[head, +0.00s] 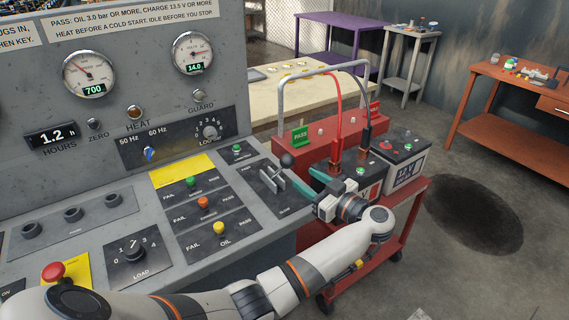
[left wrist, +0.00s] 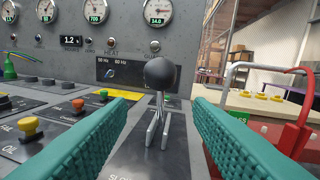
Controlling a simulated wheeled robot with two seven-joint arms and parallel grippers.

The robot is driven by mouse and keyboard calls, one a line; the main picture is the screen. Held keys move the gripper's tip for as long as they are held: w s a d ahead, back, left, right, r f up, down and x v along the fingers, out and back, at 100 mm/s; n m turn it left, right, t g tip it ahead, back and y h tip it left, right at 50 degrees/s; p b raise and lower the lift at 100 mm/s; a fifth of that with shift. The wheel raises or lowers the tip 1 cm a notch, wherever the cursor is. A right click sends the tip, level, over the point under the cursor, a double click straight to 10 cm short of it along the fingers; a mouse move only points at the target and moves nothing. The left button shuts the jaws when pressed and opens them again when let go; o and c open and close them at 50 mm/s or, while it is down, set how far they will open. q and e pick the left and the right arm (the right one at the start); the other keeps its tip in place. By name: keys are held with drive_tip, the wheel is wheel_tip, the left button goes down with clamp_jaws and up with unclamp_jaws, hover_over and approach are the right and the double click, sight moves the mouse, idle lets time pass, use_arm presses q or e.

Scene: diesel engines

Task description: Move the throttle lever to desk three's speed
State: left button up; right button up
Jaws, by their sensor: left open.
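The throttle lever has a dark ball knob (head: 288,160) on a metal shaft, rising from a slotted plate (head: 282,203) at the right end of the console. The left wrist view shows the knob (left wrist: 160,73) and the forked shaft close ahead; the plate's near end reads "SLOW". My left gripper (head: 304,177) is open, with teal fingers pointing at the lever. In the left wrist view its fingers (left wrist: 164,108) stand apart on either side of the lever, with no contact visible. The speed dial (head: 90,76) reads 700. My right gripper is not in view.
The console holds a red stop button (head: 53,271), a load knob (head: 132,248) and pass/fail buttons left of the lever. A red cart (head: 400,205) with batteries and clamps stands close on the right, partly behind my arm. Open floor lies farther right.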

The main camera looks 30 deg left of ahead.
sight(287, 167)
use_arm(q)
drive_tip(key=p+x, duration=0.1)
drive_tip(key=x, duration=0.7)
drive_tip(key=shift+r, duration=0.1)
drive_tip(key=shift+w+a+p, duration=0.2)
drive_tip(key=shift+a+p, duration=0.1)
drive_tip(key=shift+a, duration=0.35)
drive_tip(key=shift+c, duration=0.6)
